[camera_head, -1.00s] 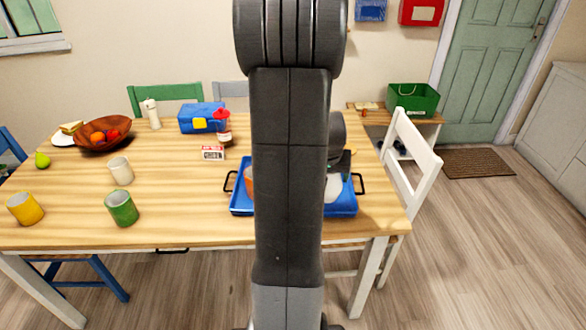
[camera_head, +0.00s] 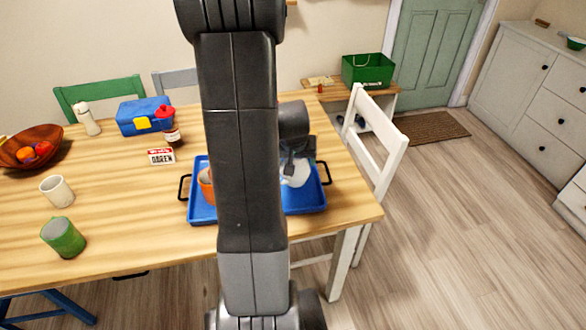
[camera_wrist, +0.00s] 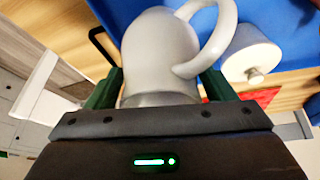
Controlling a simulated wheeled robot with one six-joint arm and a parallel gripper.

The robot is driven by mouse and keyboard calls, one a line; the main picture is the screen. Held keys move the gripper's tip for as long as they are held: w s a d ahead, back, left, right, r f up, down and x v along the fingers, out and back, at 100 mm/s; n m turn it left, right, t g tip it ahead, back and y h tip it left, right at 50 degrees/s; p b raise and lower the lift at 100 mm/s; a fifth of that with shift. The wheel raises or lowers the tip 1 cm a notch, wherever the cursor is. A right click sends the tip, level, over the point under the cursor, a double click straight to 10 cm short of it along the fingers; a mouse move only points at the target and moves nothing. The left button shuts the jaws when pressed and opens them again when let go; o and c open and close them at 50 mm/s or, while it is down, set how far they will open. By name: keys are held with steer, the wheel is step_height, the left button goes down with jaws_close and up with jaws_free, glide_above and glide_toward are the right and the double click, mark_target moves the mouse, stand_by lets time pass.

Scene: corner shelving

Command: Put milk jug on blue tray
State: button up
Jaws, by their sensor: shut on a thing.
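The white milk jug (camera_wrist: 158,52) is between the green fingers of my gripper (camera_wrist: 160,88) in the wrist view, its curved handle to the right. My gripper is shut on it. In the head view the jug (camera_head: 296,173) shows at the right part of the blue tray (camera_head: 308,201), partly covered by my gripper (camera_head: 298,152). I cannot tell whether its base touches the tray. The tray lies near the table's right end, with black handles at both sides. My arm hides its middle.
An orange cup (camera_head: 206,186) is on the tray's left part. A small white object with a knob (camera_wrist: 250,55) is close to the jug in the wrist view. A name sign (camera_head: 161,157) and red-capped bottle (camera_head: 170,128) stand behind left. A white chair (camera_head: 378,140) is at right.

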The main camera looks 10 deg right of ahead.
steer(key=shift+f, duration=1.7)
steer(key=shift+b, duration=0.35)
steer(key=shift+f, duration=0.2)
steer(key=o, duration=1.3)
steer(key=shift+r, duration=0.15)
steer(key=shift+r, duration=0.3)
steer(key=p+v, duration=0.1)
steer(key=v, duration=1)
steer(key=shift+s+a+r, duration=0.1)
steer(key=shift+s+r, duration=0.1)
steer(key=shift+r, duration=0.05)
steer(key=shift+f, duration=0.15)
